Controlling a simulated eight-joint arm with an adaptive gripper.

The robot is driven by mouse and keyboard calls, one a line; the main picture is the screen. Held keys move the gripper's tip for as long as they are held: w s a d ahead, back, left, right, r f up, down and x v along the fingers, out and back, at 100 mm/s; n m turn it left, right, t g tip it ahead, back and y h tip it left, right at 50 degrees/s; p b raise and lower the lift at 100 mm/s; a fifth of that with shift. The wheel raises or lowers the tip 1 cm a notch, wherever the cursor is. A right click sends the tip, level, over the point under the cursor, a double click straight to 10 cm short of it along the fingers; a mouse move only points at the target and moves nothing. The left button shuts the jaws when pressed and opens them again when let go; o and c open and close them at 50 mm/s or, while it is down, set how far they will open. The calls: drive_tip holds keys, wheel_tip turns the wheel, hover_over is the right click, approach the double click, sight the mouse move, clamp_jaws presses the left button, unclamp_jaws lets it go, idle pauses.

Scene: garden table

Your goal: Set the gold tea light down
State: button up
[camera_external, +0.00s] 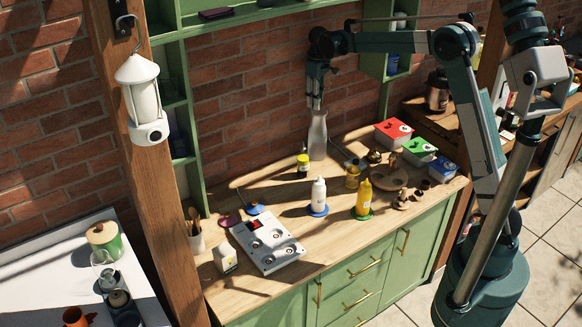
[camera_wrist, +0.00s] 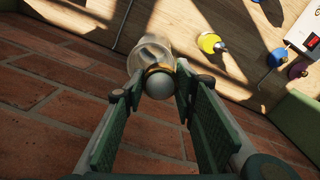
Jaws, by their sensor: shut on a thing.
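In the external view my gripper (camera_external: 315,103) points down at the back of the wooden table, in front of the brick wall. A tall clear glass bottle (camera_external: 318,137) stands upright directly below it. The bottle (camera_wrist: 139,58) also shows just beyond the held thing in the wrist view. Whether the held thing touches the bottle is hard to tell, and it is too small to make out in the external view.
White (camera_external: 319,194) and yellow (camera_external: 364,198) squeeze bottles stand in front. Red (camera_external: 393,133) and green (camera_external: 419,149) lidded boxes are at right. A white burner panel (camera_external: 268,241) lies front left. Some bare wood lies between them.

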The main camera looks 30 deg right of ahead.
drive_tip(key=d+m, duration=0.2)
drive_tip(key=d, duration=1.1)
hover_over(335, 148)
wheel_tip(335, 148, down, 17)
drive_tip(key=shift+s+f, duration=0.1)
drive_tip(key=shift+f, duration=0.4)
drive_tip(key=shift+f, duration=3.1)
drive_tip(key=shift+f, duration=0.1)
drive_tip(key=shift+f, duration=1.8)
drive_tip(key=shift+f+b, duration=0.15)
drive_tip(key=shift+b, duration=0.15)
